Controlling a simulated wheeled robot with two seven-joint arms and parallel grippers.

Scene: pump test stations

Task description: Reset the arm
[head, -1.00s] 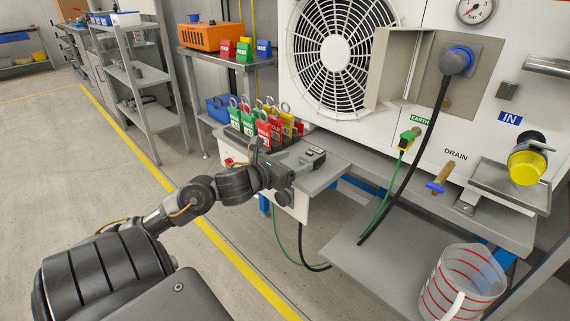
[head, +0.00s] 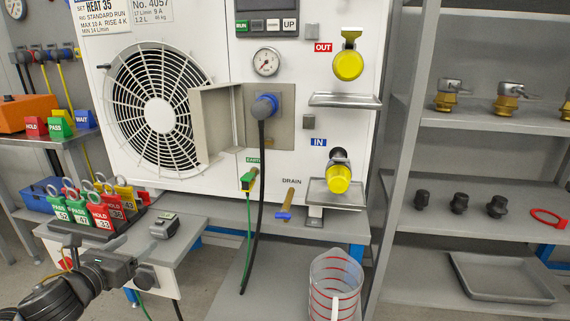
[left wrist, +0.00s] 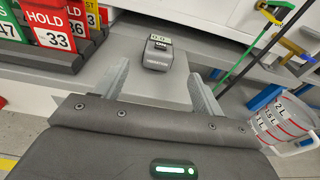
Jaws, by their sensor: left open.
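My left gripper (head: 138,258) comes in from the lower left of the head view, at the front of the grey bench. In the left wrist view, its two fingers (left wrist: 160,85) are spread apart with nothing between them. A small grey handheld meter (head: 165,226) lies on the bench just beyond the fingertips; it also shows in the left wrist view (left wrist: 157,55). My right gripper is in neither view.
A rack of red, green and yellow tags (head: 88,218) stands left of the meter. The pump unit (head: 225,172) with its fan rises behind. A clear jug (head: 334,285) stands lower right, near a black cable and green earth lead. Shelves (head: 480,225) are at right.

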